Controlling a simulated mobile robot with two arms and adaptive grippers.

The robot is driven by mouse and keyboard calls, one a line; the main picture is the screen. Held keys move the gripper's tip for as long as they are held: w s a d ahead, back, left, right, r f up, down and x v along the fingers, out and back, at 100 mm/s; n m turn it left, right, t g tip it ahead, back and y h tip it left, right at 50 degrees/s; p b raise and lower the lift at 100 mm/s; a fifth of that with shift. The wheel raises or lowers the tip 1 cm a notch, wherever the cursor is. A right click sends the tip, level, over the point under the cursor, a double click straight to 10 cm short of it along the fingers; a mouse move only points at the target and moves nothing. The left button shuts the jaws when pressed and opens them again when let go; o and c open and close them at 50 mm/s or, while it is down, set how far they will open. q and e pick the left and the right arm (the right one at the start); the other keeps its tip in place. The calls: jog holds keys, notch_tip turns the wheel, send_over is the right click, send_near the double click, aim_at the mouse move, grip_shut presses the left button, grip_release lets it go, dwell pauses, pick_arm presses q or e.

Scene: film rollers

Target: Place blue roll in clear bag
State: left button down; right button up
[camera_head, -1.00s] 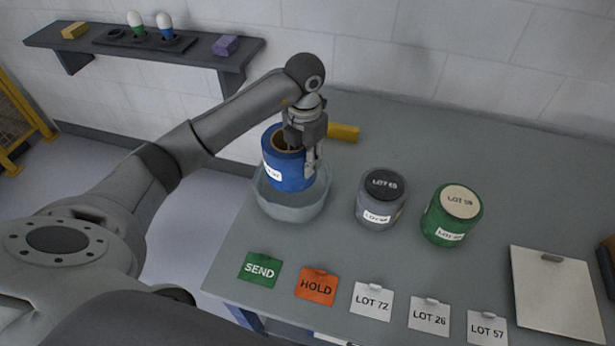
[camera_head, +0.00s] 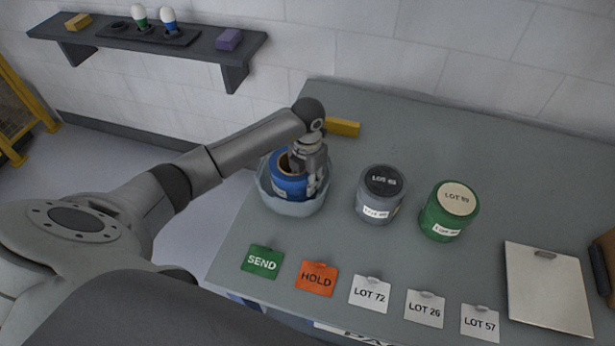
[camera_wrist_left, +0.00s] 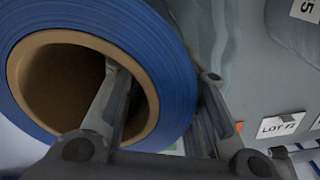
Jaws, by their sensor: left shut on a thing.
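The blue roll (camera_head: 284,187) with a brown core stands upright inside the clear bag (camera_head: 291,208), an open, bowl-like translucent bag on the table's left part. The bag's wall rises around the roll's lower part. My left gripper (camera_head: 312,184) comes down from above and is shut on the roll's right wall, one finger in the core and one outside. The left wrist view shows the roll (camera_wrist_left: 178,85) large, with my left gripper's (camera_wrist_left: 165,100) fingers on both sides of its wall. My right gripper is not in view.
SEND (camera_head: 262,262), HOLD (camera_head: 316,279) and several LOT cards lie along the front edge. A yellow block (camera_head: 343,127) lies behind the bag. The table's back right is clear.

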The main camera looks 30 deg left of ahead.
pick_arm(q)
jog(key=shift+w, duration=0.1)
jog(key=c, duration=1.4)
grip_release()
jog(key=shift+c, duration=0.2)
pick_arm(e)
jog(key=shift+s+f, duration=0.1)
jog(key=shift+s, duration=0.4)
pick_arm(q)
jog(key=shift+r, duration=0.1)
notch_tip(320, 180, up, 11)
jog(key=b, duration=0.3)
jog(key=shift+r, duration=0.5)
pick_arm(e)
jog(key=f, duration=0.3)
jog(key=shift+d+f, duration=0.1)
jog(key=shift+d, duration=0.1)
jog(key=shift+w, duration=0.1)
